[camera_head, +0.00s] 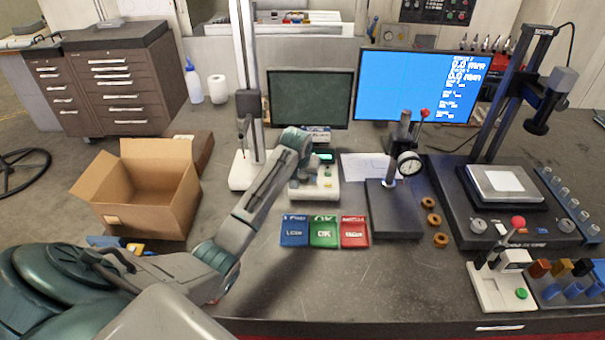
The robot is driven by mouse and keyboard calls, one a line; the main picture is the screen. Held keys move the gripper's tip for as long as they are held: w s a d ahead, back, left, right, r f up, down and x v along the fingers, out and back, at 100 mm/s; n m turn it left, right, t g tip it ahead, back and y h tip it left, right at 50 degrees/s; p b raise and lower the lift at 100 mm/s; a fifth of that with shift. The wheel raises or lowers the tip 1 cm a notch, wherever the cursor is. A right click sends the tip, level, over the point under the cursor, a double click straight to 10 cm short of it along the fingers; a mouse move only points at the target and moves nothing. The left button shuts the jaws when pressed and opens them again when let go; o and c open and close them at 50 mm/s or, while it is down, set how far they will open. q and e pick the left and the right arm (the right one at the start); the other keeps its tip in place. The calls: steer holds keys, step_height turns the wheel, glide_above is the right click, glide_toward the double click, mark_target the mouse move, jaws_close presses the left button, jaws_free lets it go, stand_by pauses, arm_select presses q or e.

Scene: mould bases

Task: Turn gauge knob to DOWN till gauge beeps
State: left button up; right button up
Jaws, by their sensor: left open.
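A tall height gauge with a pale column (243,60) and white base (242,181) stands left of the middle. Right of it is a low white control unit (316,190) with a small lit green display (324,156) and small buttons or knobs on top. My left gripper (304,166) is at the back left part of this unit, pointing down. It is open, but my wrist hides much of its fingers and what lies beneath them. I cannot tell if it touches a knob. The DOWN marking is not readable. My right gripper is not in view.
Blue, green and red trays (324,246) lie in front of the unit. A dial gauge (409,163) on a dark stand is to the right. A dark screen (310,98) and a blue monitor (416,85) stand behind. An open cardboard box (145,213) is at left. The front table middle is clear.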

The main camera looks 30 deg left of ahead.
arm_select(q)
steer(key=c, duration=1)
